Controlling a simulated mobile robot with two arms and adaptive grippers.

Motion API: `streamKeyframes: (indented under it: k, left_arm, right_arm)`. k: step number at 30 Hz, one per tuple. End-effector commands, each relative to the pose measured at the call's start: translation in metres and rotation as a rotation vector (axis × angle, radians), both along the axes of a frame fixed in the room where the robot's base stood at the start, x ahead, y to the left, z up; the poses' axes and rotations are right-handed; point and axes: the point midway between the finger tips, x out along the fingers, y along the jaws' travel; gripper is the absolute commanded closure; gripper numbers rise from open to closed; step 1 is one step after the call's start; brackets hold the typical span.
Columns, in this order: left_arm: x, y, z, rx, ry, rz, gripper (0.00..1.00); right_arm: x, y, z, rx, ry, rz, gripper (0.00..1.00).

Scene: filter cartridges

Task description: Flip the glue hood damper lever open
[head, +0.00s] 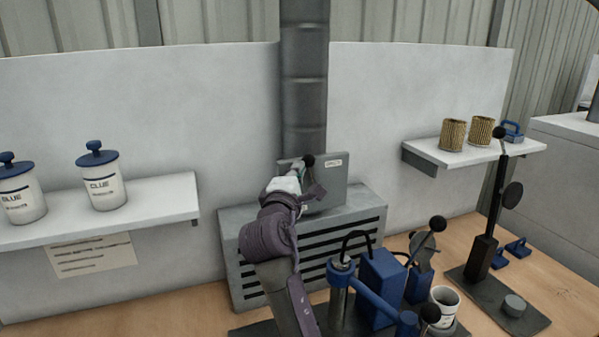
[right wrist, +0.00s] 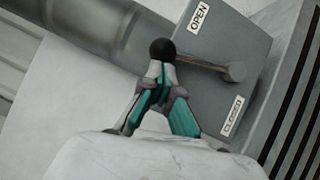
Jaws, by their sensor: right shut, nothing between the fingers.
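The damper box (head: 331,180) is a grey housing at the foot of the duct; it also shows in the right wrist view (right wrist: 215,60). Its lever has a black ball knob (head: 309,160), and in the right wrist view a thin rod (right wrist: 200,62) runs from the knob to a round pivot. In that view the rod lies between the OPEN label (right wrist: 199,16) and the CLOSED label (right wrist: 232,116). My right gripper (right wrist: 161,72) is shut and empty, its fingertips right at the knob; I cannot tell if they touch. My left gripper is out of view.
The grey duct (head: 304,80) rises behind the box, above a slotted vent unit (head: 300,250). Glue jars (head: 103,180) stand on the left shelf, filter cartridges (head: 453,135) on the right shelf.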

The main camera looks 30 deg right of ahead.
Motion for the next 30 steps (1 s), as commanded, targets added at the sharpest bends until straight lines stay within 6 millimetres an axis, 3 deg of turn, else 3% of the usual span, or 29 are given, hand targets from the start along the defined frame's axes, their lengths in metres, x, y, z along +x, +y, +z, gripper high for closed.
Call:
streamKeyframes:
  k: [9,17,30]
  left_arm:
    - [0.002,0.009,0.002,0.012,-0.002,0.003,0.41]
    - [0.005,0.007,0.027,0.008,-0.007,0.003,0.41]
    - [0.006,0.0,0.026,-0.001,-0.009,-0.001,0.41]
  right_arm:
    - [0.0,-0.001,0.001,0.004,-0.001,0.0,1.0]
    - [-0.003,-0.016,0.011,0.097,-0.022,-0.001,1.0]
    - [-0.003,-0.02,0.009,0.105,-0.03,-0.005,1.0]
